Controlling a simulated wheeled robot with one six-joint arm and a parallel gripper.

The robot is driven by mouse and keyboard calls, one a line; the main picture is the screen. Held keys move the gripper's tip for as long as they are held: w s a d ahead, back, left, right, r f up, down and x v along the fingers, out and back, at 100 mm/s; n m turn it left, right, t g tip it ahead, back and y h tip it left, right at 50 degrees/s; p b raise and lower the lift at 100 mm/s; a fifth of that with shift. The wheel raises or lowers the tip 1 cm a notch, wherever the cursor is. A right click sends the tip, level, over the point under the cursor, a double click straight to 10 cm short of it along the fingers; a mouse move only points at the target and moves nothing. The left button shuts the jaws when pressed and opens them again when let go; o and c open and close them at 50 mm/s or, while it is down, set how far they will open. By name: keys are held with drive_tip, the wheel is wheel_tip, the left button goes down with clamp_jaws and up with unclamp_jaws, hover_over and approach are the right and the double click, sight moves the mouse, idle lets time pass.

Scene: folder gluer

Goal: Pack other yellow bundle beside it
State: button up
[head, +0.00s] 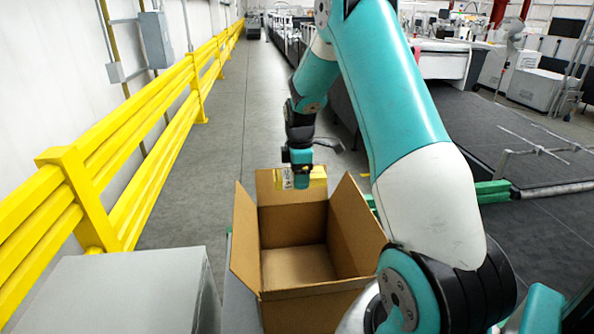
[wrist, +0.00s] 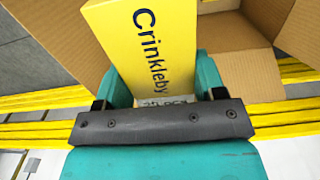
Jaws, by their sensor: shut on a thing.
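A yellow bundle (head: 317,177) is held in my gripper (head: 299,177) over the far side of an open cardboard box (head: 345,235). In the wrist view the bundle (wrist: 155,45) reads "Crinkleby" and stands between the two teal fingers of my gripper (wrist: 162,85), which is shut on it. The box (wrist: 235,45) shows around and behind it there. In the head view the bundle is level with the far flap, above the box opening. The visible part of the box floor is bare. No second yellow bundle can be made out; part of the box inside is hidden.
The box flaps stand open and flare outward. A yellow guard rail (head: 75,200) runs along the left. A grey cabinet (head: 125,292) stands at the near left. A dark conveyor bed (head: 520,190) lies at right. The grey floor (head: 215,150) beyond the box is clear.

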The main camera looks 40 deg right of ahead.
sight(298, 268)
drive_tip(key=f+b, duration=1.1)
drive_tip(key=f, duration=0.6)
drive_tip(key=f+b, duration=1.2)
drive_tip(key=f, duration=0.5)
drive_tip(key=shift+w+a+f, duration=0.1)
drive_tip(key=shift+a+f, duration=0.1)
drive_tip(key=o, duration=1)
drive_tip(key=shift+o, duration=0.2)
wheel_tip(298, 268, up, 17)
drive_tip(key=b, duration=0.2)
drive_tip(key=shift+r+b, duration=0.2)
drive_tip(key=shift+b, duration=0.15)
